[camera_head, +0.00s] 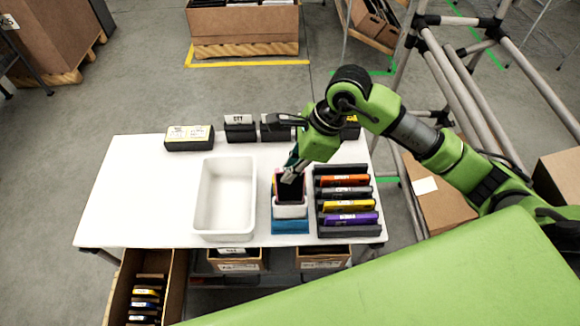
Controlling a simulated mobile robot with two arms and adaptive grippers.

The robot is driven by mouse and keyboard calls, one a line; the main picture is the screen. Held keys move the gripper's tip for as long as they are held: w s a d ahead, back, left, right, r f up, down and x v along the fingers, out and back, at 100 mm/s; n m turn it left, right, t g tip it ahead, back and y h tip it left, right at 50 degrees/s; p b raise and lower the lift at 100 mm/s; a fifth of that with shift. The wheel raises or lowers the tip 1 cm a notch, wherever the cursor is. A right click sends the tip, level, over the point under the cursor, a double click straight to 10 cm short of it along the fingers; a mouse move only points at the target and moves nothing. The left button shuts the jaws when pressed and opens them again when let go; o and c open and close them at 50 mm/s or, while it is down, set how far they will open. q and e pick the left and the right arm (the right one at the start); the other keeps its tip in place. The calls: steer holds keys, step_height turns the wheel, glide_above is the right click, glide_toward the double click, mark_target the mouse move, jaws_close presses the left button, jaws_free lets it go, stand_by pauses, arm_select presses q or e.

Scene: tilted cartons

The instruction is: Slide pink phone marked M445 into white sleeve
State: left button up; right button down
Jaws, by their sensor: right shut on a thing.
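My right gripper (291,174) reaches down over the table, shut on the phone (291,189). The phone shows a dark face with a thin pink edge; no marking can be read on it. It is upright, with its lower end at the white sleeve (290,211). I cannot tell how far, if at all, the phone is inside the sleeve. The sleeve stands at a blue base (290,227) near the table's front edge. My left gripper is not in view.
A white empty bin (225,233) stands left of the sleeve. A dark rack (349,235) with several colored cases is close on the right. Black labelled holders (190,144) line the back. The table's left part (130,200) is clear. Open cartons (236,264) sit below the front edge.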

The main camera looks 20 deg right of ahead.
steer(key=b, duration=0.5)
glide_above(286, 201)
steer(key=d, duration=0.1)
steer(key=shift+w+d+f, duration=0.1)
steer(key=shift+w+f, duration=0.05)
steer(key=shift+f, duration=1.35)
steer(key=shift+w+f, duration=0.1)
steer(key=shift+f, duration=1.35)
steer(key=shift+f+b, duration=2.7)
steer(key=shift+f, duration=0.05)
steer(key=shift+f+b, duration=0.2)
steer(key=shift+b, duration=0.15)
steer(key=c, duration=2)
jaws_free()
